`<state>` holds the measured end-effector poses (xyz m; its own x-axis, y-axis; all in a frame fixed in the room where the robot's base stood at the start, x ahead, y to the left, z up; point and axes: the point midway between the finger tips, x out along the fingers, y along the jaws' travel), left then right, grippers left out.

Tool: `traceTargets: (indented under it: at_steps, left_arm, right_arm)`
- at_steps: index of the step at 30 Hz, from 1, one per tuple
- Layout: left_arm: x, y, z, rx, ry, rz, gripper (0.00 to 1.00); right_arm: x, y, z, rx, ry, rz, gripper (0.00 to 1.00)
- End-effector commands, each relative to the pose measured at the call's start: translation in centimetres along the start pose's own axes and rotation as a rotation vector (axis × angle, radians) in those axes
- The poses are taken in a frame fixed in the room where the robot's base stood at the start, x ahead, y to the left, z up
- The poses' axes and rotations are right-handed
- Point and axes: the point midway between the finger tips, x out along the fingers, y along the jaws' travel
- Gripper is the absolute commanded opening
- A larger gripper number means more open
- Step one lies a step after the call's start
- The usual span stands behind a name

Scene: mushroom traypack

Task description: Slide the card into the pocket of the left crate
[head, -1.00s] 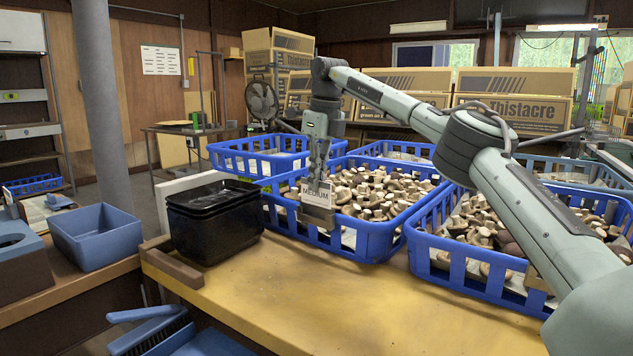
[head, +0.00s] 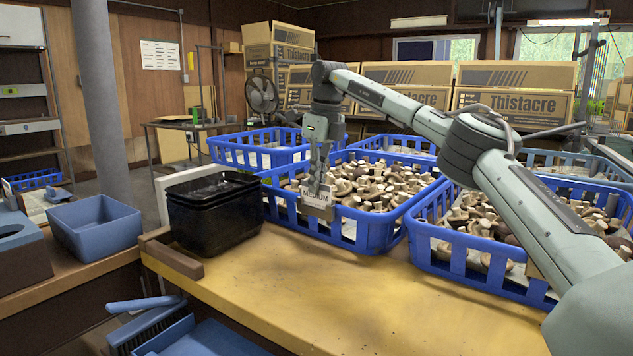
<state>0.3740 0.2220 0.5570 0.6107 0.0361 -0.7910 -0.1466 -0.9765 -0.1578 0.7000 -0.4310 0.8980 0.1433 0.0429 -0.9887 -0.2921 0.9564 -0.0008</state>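The white card (head: 315,195), lettered MEDIUM, is at the front wall of the left crate (head: 375,232), a blue slatted crate of mushrooms. My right gripper (head: 318,182) points down over the card's top and appears shut on it. A grey-brown pocket (head: 318,212) hangs on the crate's front wall, directly below the card's visible part. The card's lower edge meets the pocket's top edge in this view; I cannot tell how far it sits inside. My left gripper is not in view.
Black stacked trays (head: 213,215) stand just left of the crate. Another blue crate of mushrooms (head: 478,272) is to the right, partly behind my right arm. The yellow tabletop (head: 330,300) in front is clear. An empty-looking blue crate (head: 225,155) stands behind.

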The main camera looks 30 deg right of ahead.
Motion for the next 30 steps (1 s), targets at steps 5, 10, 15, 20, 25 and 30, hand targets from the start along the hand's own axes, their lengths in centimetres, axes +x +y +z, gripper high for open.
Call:
traceTargets:
  at_steps: [5, 10, 15, 20, 25, 30]
  left_arm:
    - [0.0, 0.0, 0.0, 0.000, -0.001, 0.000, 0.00]
    - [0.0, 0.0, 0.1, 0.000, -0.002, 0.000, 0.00]
    - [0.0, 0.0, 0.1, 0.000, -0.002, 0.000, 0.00]
    - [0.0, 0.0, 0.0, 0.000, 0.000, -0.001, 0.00]
    - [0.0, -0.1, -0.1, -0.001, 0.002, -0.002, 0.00]
    - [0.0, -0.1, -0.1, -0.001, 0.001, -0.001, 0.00]
  right_arm:
    - [0.0, 0.0, 0.0, 0.000, 0.000, 0.000, 0.00]
    - [0.0, 0.0, 0.0, 0.000, 0.000, 0.000, 0.19]
    - [0.0, 0.0, 0.0, 0.000, 0.000, 0.000, 0.29]
    - [0.0, 0.0, 0.0, 0.000, 0.000, 0.000, 0.29]
    - [-1.1, 0.0, 0.1, 0.001, -0.003, 0.000, 0.29]
    - [-4.4, 0.1, 0.1, 0.001, -0.005, -0.001, 0.29]
